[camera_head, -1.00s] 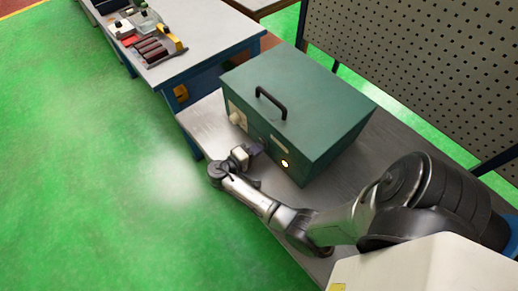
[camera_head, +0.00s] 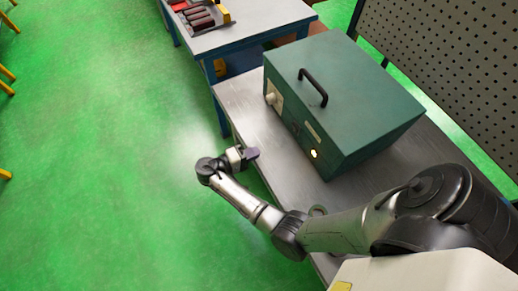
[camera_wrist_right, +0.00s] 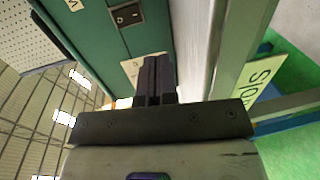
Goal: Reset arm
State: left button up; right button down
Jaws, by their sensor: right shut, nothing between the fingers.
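My right arm reaches in from the lower right in the head view. Its gripper (camera_head: 250,154) is over the near edge of the grey bench, a little apart from the front of the green box (camera_head: 345,95). In the right wrist view the gripper's dark fingers (camera_wrist_right: 155,80) are together with nothing between them. The box front with a black switch (camera_wrist_right: 127,15) shows beyond them. My left gripper is not in view.
The green box with a black handle stands on the grey bench (camera_head: 245,105); a round light on its front glows. A second table (camera_head: 250,18) with dark red cylinders in a rack (camera_head: 201,15) is behind. A perforated panel (camera_head: 450,70) stands at right.

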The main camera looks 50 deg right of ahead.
jog(key=shift+w+a, duration=0.1)
jog(key=shift+a, duration=0.15)
dwell(0.5)
jog(key=s+d+r+t+y+p, duration=0.1)
jog(key=s+r+p, duration=0.1)
jog(key=p, duration=0.1)
jog(key=s+d+r+n+t+y+p, duration=0.1)
jog(key=s+p, duration=0.1)
jog(key=p, duration=0.2)
jog(key=s+d+r+t+y+p, duration=0.1)
jog(key=s+r+p, duration=0.1)
jog(key=s+p, duration=0.1)
jog(key=shift+r+y, duration=0.35)
jog(key=shift+y, duration=0.05)
jog(key=s+a+r+n+t+y+p, duration=0.2)
jog(key=s+a+r+y+p, duration=0.1)
jog(key=r, duration=0.4)
jog(key=s+a+r+n+t+y+p, duration=0.2)
jog(key=s+a+r+y+p, duration=0.2)
jog(key=r+p, duration=0.4)
jog(key=s+a+r+n+t+y+p, duration=0.1)
jog(key=s+a+r+t+y+p, duration=0.2)
jog(key=s+r+p, duration=0.3)
jog(key=shift+a+r+n+y, duration=0.4)
jog(key=shift+a+r+y, duration=0.25)
jog(key=shift+r, duration=0.25)
